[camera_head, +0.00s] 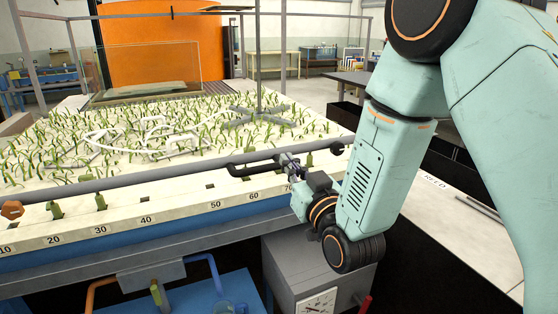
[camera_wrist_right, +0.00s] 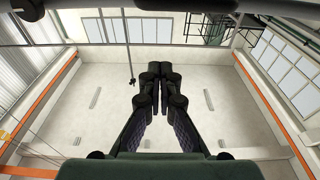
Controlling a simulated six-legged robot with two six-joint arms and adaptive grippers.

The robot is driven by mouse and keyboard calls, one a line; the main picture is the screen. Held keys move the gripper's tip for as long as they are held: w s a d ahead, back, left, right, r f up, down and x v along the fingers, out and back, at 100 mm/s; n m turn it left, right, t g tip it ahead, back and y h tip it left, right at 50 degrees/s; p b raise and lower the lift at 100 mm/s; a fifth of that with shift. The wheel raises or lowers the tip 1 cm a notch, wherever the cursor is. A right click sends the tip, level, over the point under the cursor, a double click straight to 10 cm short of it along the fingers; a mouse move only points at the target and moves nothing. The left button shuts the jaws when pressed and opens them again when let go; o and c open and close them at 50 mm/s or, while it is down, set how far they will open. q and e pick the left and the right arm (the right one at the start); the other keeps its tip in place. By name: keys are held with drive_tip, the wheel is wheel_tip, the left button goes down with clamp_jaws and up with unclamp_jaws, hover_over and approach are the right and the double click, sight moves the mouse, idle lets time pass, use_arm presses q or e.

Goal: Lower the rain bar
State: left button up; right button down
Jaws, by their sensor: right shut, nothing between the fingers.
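The rain bar (camera_head: 130,180), a long grey pipe, runs across the front of the planted bed, just above its numbered edge. My left gripper is not in view.
The bed (camera_head: 170,215) has a numbered front rail and green plants. A thin vertical post (camera_head: 258,60) stands above a dark cross-shaped foot. A grey box with a dial (camera_head: 318,303) sits below the rail. A white ledge (camera_head: 450,220) lies at the right.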

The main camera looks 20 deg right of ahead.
drive_tip(key=p, duration=0.1)
hover_over(276, 163)
drive_tip(key=s, duration=0.2)
drive_tip(key=shift+w+a+f+p, duration=0.15)
drive_tip(key=shift+f+p, duration=0.05)
drive_tip(key=shift+f, duration=0.25)
drive_tip(key=shift+w+a+f+p, duration=0.1)
drive_tip(key=shift+a+f+p, duration=0.1)
drive_tip(key=shift+f, duration=0.2)
drive_tip(key=shift+s+f, duration=0.15)
drive_tip(key=shift+f, duration=0.35)
drive_tip(key=shift+d+f, duration=0.15)
